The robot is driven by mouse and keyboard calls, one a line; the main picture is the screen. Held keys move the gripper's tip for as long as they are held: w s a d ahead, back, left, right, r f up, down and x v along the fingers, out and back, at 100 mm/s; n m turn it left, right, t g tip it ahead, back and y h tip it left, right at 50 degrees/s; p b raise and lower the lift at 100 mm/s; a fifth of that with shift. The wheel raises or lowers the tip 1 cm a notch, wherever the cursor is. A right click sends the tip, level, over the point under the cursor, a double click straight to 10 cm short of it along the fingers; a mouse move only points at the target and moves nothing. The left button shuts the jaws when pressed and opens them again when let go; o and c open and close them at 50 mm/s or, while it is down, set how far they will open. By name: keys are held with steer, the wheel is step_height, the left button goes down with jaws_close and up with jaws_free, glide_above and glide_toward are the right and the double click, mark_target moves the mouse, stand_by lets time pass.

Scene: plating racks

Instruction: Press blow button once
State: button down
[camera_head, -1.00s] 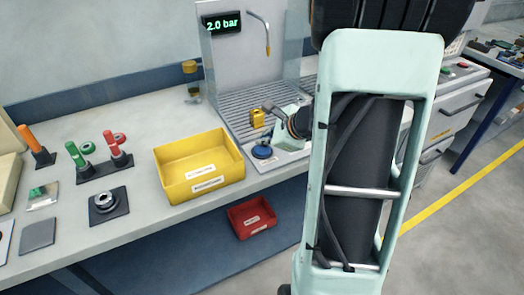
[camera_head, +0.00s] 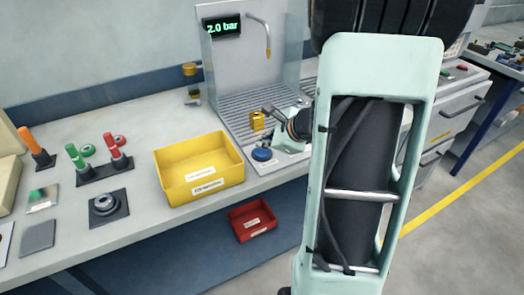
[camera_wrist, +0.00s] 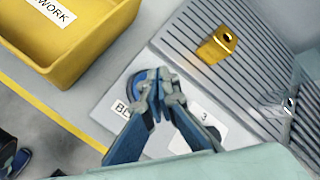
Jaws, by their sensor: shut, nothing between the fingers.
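The blue blow button (camera_head: 262,154) sits at the front left of the grated wash station, its label partly hidden in the wrist view. In the wrist view, part of the blue button (camera_wrist: 139,77) shows just behind and beside my fingertips. My gripper (camera_wrist: 160,86) is shut and empty, pointing towards the button. I cannot tell whether the fingertips touch the button.
A yellow metal block (camera_wrist: 217,45) rests on the slatted grate (camera_wrist: 255,72) close to my gripper. A yellow bin (camera_head: 200,168) stands left of the station, and a red bin (camera_head: 252,220) is lower down. A nozzle (camera_head: 262,36) hangs above; the display (camera_head: 221,25) reads 2.0 bar.

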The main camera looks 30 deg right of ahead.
mark_target(263, 152)
steer(key=shift+f, duration=0.1)
steer(key=shift+f+b, duration=0.3)
steer(key=shift+b, duration=0.3)
steer(key=shift+f+b, duration=0.5)
steer(key=shift+b, duration=0.1)
stand_by(0.6)
stand_by(0.4)
steer(key=shift+r+p, duration=0.7)
steer(key=shift+r, duration=0.2)
steer(key=shift+r, duration=0.1)
steer(key=shift+r+p, duration=1.95)
steer(key=shift+r, duration=0.45)
